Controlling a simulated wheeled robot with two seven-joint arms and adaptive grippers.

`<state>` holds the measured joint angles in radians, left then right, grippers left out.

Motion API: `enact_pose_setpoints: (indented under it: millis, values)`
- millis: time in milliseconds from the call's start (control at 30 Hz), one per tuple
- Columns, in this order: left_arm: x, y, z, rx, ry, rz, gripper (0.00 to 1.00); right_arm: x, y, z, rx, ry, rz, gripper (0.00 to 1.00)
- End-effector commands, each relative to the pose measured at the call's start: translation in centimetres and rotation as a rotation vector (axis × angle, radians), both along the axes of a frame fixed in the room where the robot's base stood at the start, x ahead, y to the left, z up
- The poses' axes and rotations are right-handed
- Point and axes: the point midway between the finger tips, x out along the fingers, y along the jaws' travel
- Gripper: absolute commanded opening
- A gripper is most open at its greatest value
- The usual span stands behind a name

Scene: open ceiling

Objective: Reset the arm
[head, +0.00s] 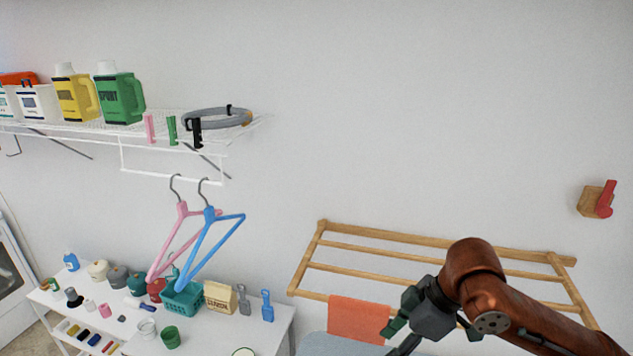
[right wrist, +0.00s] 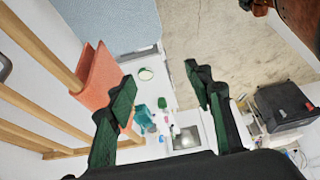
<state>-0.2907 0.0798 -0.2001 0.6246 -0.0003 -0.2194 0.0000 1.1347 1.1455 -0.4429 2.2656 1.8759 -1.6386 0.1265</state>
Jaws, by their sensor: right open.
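My right arm comes in from the lower right in the head view, in front of the wooden drying rack (head: 440,240). My right gripper (head: 402,338) is at the lower part of the head view, beside the orange cloth (head: 352,318) that hangs on the rack. In the right wrist view the right gripper (right wrist: 165,105) has its two green-padded fingers wide apart with nothing between them. The orange cloth (right wrist: 95,80) shows just left of the fingers there; I cannot tell whether they touch. My left gripper is not in view.
A wire shelf (head: 70,128) with bottles is at upper left. Pink (head: 172,235) and blue (head: 212,240) hangers hang from its rail. A white table (head: 265,338) below holds several small items. A red-and-wood wall hook (head: 600,199) is at right. The wall's middle is clear.

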Motion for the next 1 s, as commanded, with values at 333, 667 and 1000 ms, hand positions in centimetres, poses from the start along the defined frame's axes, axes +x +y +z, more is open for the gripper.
enact_pose_setpoints:
  millis: [333, 667, 1000]
  values:
    - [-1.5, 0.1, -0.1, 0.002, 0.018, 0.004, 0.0, 2.7, 1.4, -10.3, 0.086, -0.006, -0.067, 0.47]
    - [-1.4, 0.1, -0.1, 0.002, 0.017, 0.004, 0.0, 2.6, 0.0, -22.9, 0.202, -0.025, -0.315, 0.47]
    - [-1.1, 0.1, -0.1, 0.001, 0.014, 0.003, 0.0, -3.8, -7.8, -35.0, 0.182, -0.015, -0.762, 0.47]
